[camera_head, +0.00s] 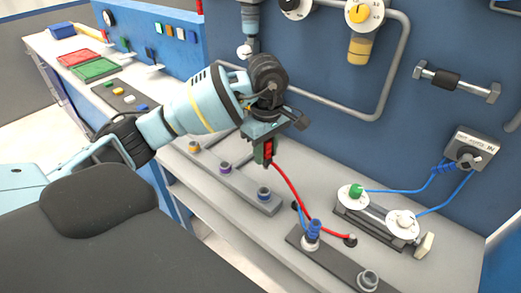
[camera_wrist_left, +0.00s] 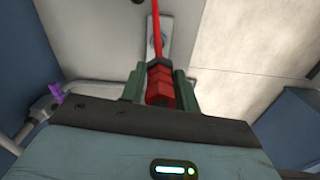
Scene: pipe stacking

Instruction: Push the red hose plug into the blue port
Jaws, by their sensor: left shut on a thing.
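My left gripper (camera_head: 264,155) is shut on the red hose plug (camera_head: 268,149), above the bench and behind the blue port in the picture. In the left wrist view the red plug (camera_wrist_left: 160,82) sits between the two green fingers (camera_wrist_left: 160,88). The red hose (camera_head: 291,192) curves from the plug down to a dark fitting (camera_head: 350,240) on the bench. The blue port (camera_head: 264,194) is at the near right end of a grey strip and looks empty; the plug is apart from it. My right gripper is not in view.
A yellow port (camera_head: 194,147) and a purple port (camera_head: 225,168) share the strip. A blue plug (camera_head: 313,229) stands on a dark strip with a grey port (camera_head: 368,279). A gauge block (camera_head: 376,222) with blue hoses is at right. Pipes run along the blue wall.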

